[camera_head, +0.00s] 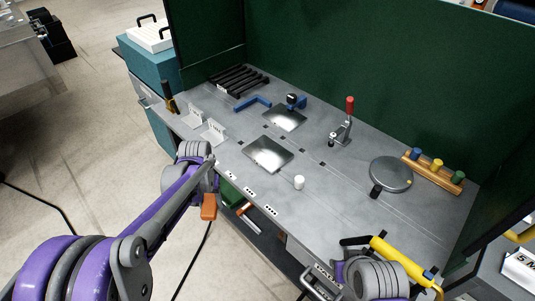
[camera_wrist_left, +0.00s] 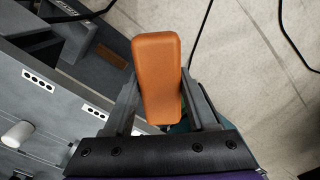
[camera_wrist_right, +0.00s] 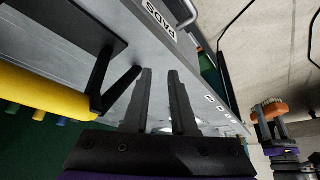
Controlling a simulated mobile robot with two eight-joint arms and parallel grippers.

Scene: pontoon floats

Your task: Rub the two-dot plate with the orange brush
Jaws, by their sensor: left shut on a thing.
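The orange brush (camera_head: 208,207) is held in my left gripper (camera_head: 209,194), off the bench's front edge. In the left wrist view its orange block (camera_wrist_left: 157,75) sits between the two fingers; the right wrist view shows pale bristles on the brush (camera_wrist_right: 270,108). Two shiny square plates lie on the bench: a nearer plate (camera_head: 268,154) and a farther plate (camera_head: 285,118). I cannot tell which is the two-dot plate. The brush is apart from both. My right gripper (camera_wrist_right: 160,72) is open and empty near the bench's front right.
A blue-black tool (camera_head: 292,101) stands by the farther plate. A red-handled clamp (camera_head: 348,108), white cylinder (camera_head: 299,182), round grey disc (camera_head: 391,174) and peg rack (camera_head: 434,171) stand on the bench. A yellow handle (camera_head: 388,250) is near my right arm. Green panels enclose the back.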

